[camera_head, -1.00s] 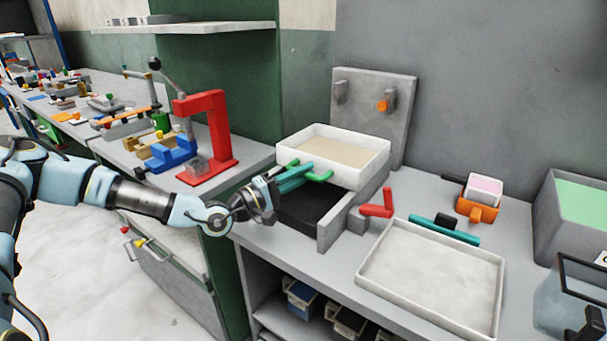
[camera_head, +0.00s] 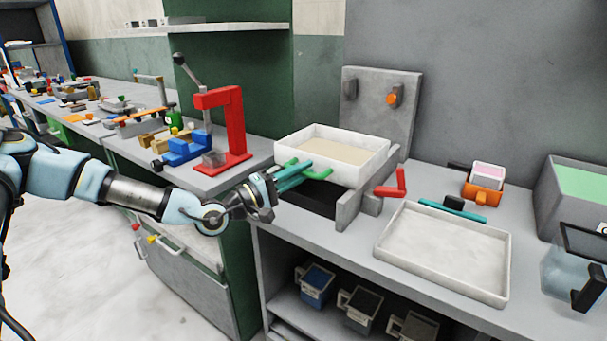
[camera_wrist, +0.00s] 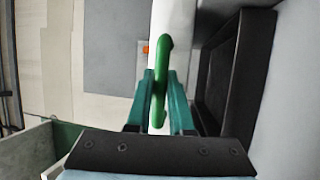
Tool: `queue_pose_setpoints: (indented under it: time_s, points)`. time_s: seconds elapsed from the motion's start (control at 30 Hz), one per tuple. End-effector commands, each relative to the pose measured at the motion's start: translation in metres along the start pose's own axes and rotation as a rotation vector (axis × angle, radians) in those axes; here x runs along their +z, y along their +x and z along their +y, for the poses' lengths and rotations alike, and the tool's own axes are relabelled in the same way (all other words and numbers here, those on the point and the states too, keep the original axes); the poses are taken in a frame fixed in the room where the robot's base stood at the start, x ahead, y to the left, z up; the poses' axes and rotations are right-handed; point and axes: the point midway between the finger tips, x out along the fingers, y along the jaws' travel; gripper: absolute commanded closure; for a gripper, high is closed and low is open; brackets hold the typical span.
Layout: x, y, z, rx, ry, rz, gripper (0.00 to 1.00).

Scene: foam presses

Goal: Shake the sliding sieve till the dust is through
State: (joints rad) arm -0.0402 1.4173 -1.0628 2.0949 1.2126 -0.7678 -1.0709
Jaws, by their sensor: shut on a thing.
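The sliding sieve (camera_head: 345,172) is a white rectangular tray with beige dust (camera_head: 338,146) in it, sitting over a grey frame with a dark opening (camera_head: 312,199). A green handle (camera_head: 318,174) sticks out from its front left. My gripper (camera_head: 290,177) has teal fingers and is shut on this handle. In the wrist view the green handle (camera_wrist: 160,75) stands between the two teal fingertips (camera_wrist: 158,95). The underside of the sieve is hidden, so I cannot tell how much dust has passed through.
A red lever (camera_head: 392,186) stands right of the frame. An empty-looking white tray (camera_head: 440,290) lies on the bench at the right. A teal bar (camera_head: 452,208) and an orange block (camera_head: 481,194) lie behind it. A red press (camera_head: 230,125) stands at the left.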

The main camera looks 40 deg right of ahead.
Motion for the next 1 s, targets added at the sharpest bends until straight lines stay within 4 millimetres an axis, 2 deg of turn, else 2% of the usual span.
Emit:
queue_pose_setpoints:
  time_s: [0.1,0.13,0.4,0.63,0.73,0.87,1.0]
  points:
    - [0.000,0.000,-0.001,-0.002,-0.001,0.000,1.00]
    - [0.000,0.000,-0.001,-0.002,-0.001,0.000,0.78]
    - [0.000,0.000,-0.001,-0.001,-0.001,0.000,0.50]
    - [0.000,-0.001,-0.001,-0.001,-0.001,0.000,0.50]
    - [-0.001,-0.007,-0.002,-0.001,-0.001,0.001,0.50]
    - [-0.001,-0.027,-0.004,-0.002,0.001,0.002,0.50]
    - [-0.001,-0.056,-0.004,-0.003,0.000,0.003,0.50]
